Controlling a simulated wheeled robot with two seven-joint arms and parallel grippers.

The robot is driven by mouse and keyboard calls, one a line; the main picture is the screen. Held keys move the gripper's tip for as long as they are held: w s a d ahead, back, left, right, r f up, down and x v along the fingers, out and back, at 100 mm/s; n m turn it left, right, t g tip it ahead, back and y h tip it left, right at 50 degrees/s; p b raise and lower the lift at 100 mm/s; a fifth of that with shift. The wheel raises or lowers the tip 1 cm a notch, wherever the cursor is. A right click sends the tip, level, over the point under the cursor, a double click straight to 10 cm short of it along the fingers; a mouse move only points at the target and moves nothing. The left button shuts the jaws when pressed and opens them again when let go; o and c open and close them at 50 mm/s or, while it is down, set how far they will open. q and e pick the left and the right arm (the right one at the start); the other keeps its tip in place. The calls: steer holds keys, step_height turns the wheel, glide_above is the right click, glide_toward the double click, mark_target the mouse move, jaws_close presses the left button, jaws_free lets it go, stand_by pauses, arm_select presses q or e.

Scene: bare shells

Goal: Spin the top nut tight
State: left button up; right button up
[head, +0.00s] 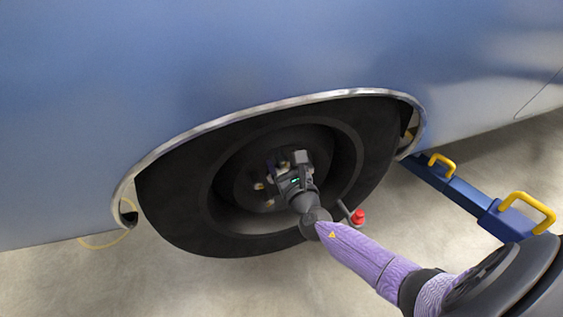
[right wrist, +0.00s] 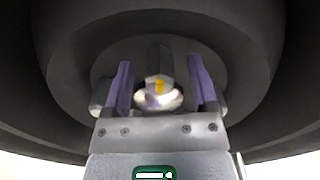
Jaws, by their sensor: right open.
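The wheel (head: 185,205) is on the car, with a dark hub that has several nuts, among them a brassy nut (head: 258,186) at the hub's left and one lower down (head: 269,203). My right gripper (head: 282,169) is at the upper part of the hub and hides part of it. In the right wrist view, its two purple fingers (right wrist: 159,65) stand apart, one on each side of a shiny nut (right wrist: 172,98) with a yellow mark. Gaps show between the nut and both fingers. I cannot tell how far the nut is screwed on. My left gripper is not in view.
The blue car body (head: 220,60) and its chrome arch trim (head: 250,108) surround the wheel's top. A blue jack with yellow handles (head: 462,192) lies on the floor at the right. A red knob (head: 358,217) is by the tyre. A yellow hose (head: 103,243) lies at the left.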

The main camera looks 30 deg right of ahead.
steer(key=shift+w+d, duration=0.1)
steer(key=shift+w, duration=0.2)
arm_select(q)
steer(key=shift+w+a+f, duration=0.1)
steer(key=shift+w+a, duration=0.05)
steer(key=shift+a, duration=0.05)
arm_select(e)
jaws_close()
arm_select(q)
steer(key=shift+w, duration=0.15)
